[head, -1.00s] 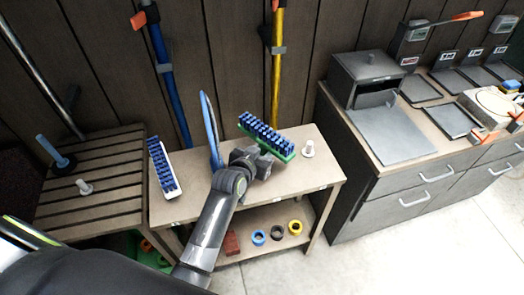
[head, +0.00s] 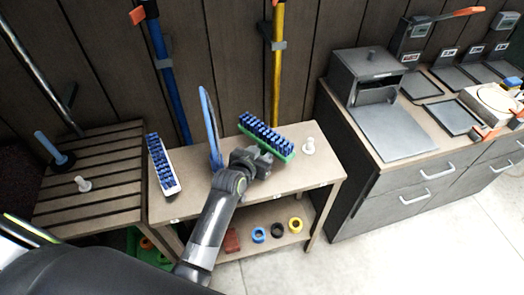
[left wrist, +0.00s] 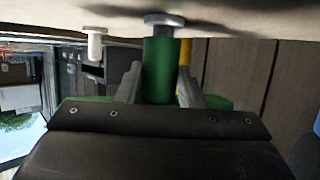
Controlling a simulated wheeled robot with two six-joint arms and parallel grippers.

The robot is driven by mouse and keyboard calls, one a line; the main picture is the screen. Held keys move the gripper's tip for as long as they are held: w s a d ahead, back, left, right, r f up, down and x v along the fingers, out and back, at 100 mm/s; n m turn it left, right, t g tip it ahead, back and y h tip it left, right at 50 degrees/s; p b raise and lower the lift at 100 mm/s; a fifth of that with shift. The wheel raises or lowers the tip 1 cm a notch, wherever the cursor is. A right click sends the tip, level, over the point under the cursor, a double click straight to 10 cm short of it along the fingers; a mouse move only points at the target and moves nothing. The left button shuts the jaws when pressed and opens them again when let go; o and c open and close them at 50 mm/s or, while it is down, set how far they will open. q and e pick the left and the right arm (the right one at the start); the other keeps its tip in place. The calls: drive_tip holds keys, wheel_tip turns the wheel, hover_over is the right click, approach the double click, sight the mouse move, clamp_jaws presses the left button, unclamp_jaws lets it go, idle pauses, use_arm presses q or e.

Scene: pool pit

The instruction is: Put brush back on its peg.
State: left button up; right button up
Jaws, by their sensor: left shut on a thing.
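The brush with a green body and blue bristles (head: 266,137) is above the narrow bench, bristles up and tilted down to the right. My left gripper (head: 258,160) is shut on it from the front. In the left wrist view, which shows the bench at the top, my left gripper (left wrist: 160,88) closes on a green cylinder (left wrist: 159,68) under the brush body. A pale round flange (left wrist: 164,20) is at the bench end of that cylinder; whether they touch, I cannot tell. A bare white peg (head: 308,147) stands to the right, also in the wrist view (left wrist: 95,45). My right gripper is out of view.
A white brush with blue bristles (head: 163,165) stands at the bench's left end. A blue hoop-shaped thing (head: 210,125) is just left of the held brush. A slatted bench (head: 115,160) with another white peg (head: 83,184) is left. A grey cabinet (head: 420,175) stands right.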

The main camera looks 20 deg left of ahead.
use_arm(q)
drive_tip(key=shift+f, duration=0.35)
idle(0.5)
drive_tip(key=o, duration=1.7)
drive_tip(key=shift+f, duration=0.1)
